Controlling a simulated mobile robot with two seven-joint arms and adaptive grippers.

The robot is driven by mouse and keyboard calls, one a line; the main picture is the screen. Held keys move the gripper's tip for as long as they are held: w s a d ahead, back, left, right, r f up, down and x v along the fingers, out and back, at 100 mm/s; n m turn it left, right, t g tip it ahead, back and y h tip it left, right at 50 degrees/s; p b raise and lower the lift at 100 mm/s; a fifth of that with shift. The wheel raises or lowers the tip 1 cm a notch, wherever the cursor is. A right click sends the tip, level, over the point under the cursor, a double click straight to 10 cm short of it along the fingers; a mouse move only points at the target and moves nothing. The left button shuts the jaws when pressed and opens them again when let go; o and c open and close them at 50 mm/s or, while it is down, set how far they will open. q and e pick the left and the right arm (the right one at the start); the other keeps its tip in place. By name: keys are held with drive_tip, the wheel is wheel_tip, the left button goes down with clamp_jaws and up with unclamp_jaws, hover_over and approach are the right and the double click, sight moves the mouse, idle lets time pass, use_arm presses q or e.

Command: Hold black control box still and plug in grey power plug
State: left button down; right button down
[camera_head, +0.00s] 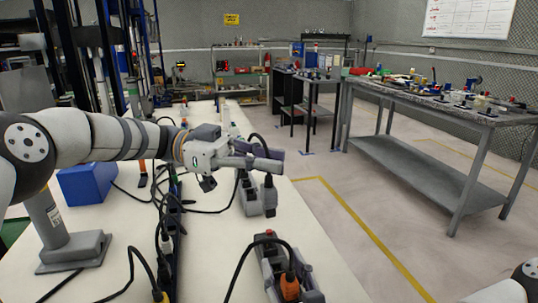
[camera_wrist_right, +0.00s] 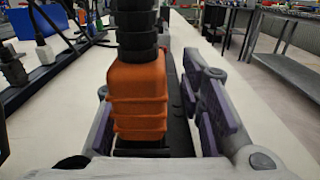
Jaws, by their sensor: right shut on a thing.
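The black control box (camera_head: 272,262) lies near the table's front right, with a red part on its far end and an orange plug (camera_head: 290,286) standing in its near end. In the right wrist view the orange plug (camera_wrist_right: 138,95) stands large in front of the dark box (camera_wrist_right: 177,122). My right gripper (camera_wrist_right: 158,130) has its purple-padded fingers on both sides of the box, shut on it. I cannot single out the grey power plug.
A long black power strip (camera_head: 173,235) with several plugs and loose cables runs along the table left of the box. A blue box (camera_head: 87,183) stands farther left. The white table (camera_head: 215,235) is bare between strip and box. Workbenches (camera_head: 430,95) stand at the back right.

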sight(267, 206)
use_arm(q)
drive_tip(key=shift+f, duration=3)
drive_tip(key=shift+f, duration=1.45)
drive_tip(key=c, duration=1.7)
unclamp_jaws()
wheel_tip(267, 206, up, 10)
drive_tip(key=shift+r, duration=0.1)
use_arm(e)
drive_tip(key=c, duration=1)
unclamp_jaws()
drive_tip(key=shift+s, duration=0.1)
